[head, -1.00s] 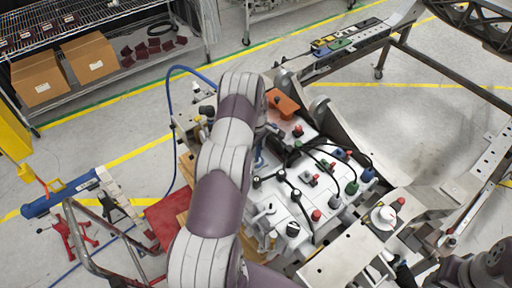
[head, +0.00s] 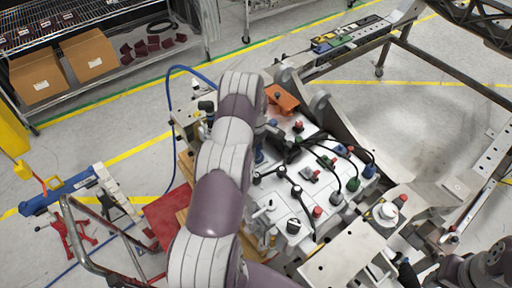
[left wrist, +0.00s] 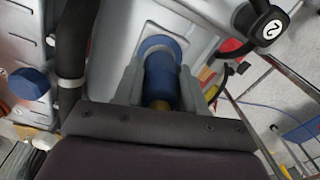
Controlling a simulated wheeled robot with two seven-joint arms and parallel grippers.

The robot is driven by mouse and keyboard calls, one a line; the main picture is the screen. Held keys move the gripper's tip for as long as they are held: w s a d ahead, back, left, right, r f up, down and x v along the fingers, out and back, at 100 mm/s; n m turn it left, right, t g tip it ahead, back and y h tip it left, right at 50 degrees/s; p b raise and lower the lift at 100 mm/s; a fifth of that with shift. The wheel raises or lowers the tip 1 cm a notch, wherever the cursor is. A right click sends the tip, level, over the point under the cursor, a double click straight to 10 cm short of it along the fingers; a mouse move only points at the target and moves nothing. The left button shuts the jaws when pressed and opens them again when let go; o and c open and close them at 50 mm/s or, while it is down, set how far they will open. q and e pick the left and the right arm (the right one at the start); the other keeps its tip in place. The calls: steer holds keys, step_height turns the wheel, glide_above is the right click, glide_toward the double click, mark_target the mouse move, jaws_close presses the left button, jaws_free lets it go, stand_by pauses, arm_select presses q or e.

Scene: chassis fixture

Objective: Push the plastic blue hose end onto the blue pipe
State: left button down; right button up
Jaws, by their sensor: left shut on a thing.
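In the left wrist view, the blue plastic hose end (left wrist: 160,78) is a short blue cylinder between the fingers of my left gripper (left wrist: 158,86), which is shut on it. A tan or brass-coloured part shows at its near end. Just beyond it a blue ring (left wrist: 154,44), apparently the blue pipe's end, sits in a pale grey housing. The two line up closely, but I cannot tell whether the hose end is around the pipe or only against it. In the head view, my left arm hides most of this spot. My right gripper is out of view.
A black hose (left wrist: 74,45) and a blue cap (left wrist: 28,84) lie left of the gripper in the wrist view. A black "2" knob (left wrist: 268,25) is at upper right. In the head view, the white fixture top (head: 285,205) carries several knobs and cables.

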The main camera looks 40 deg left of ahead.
arm_select(q)
steer(key=shift+s+f+b, duration=0.1)
steer(key=shift+f+b, duration=0.35)
steer(key=shift+f, duration=0.05)
steer(key=c, duration=0.6)
jaws_free()
steer(key=shift+o, duration=0.2)
step_height(320, 180, up, 6)
steer(key=p, duration=0.3)
steer(key=shift+r, duration=0.1)
